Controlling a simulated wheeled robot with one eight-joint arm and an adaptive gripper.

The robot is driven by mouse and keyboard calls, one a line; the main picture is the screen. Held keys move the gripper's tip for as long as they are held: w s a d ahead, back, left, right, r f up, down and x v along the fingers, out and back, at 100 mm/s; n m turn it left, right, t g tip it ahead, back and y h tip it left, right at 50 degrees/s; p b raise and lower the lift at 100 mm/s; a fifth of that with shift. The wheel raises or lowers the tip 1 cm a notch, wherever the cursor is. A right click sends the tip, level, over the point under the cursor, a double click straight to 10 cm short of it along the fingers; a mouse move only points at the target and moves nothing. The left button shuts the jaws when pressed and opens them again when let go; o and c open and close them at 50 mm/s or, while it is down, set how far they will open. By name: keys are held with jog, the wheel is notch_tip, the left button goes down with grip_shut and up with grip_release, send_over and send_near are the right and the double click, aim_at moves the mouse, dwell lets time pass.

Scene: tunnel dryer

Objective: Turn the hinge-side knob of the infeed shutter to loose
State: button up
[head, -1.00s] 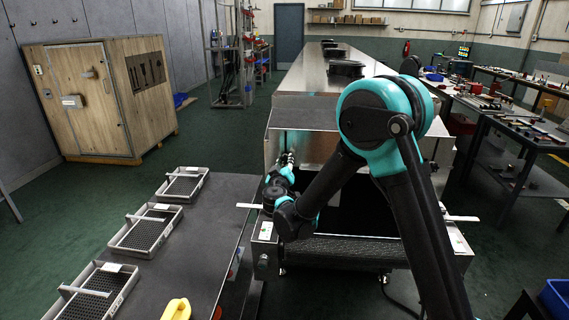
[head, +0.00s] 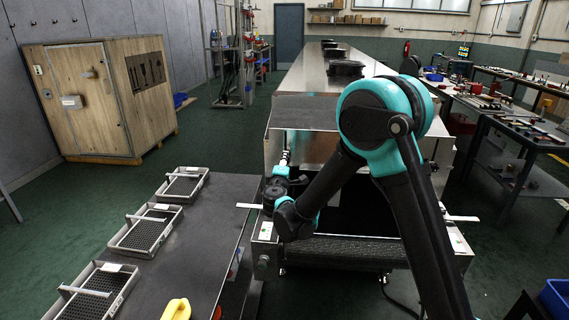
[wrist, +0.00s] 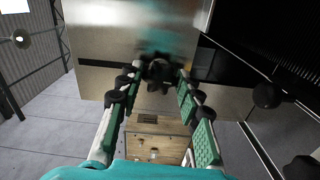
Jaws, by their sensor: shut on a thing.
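My gripper (wrist: 157,75) reaches to the metal front of the tunnel dryer, and its fingers are closed around a dark lobed knob (wrist: 159,72) in the wrist view. In the head view my gripper (head: 284,160) is at the left of the dryer's infeed opening, and the knob is hidden there. A second round black knob (wrist: 267,95) stands apart at the right in the wrist view. The steel panel (wrist: 120,35) behind the gripped knob is flat and shiny. I cannot tell the knob's turn position.
The infeed belt (head: 345,249) lies below my arm. A dark table (head: 215,205) with several wire-bottomed trays (head: 146,231) and a yellow object (head: 176,309) stands left. A wooden cabinet (head: 95,100) is farther back. Green floor is free between them.

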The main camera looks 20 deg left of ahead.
jog(key=shift+n, duration=1.7)
jog(key=o, duration=1.2)
jog(key=v, duration=1.2)
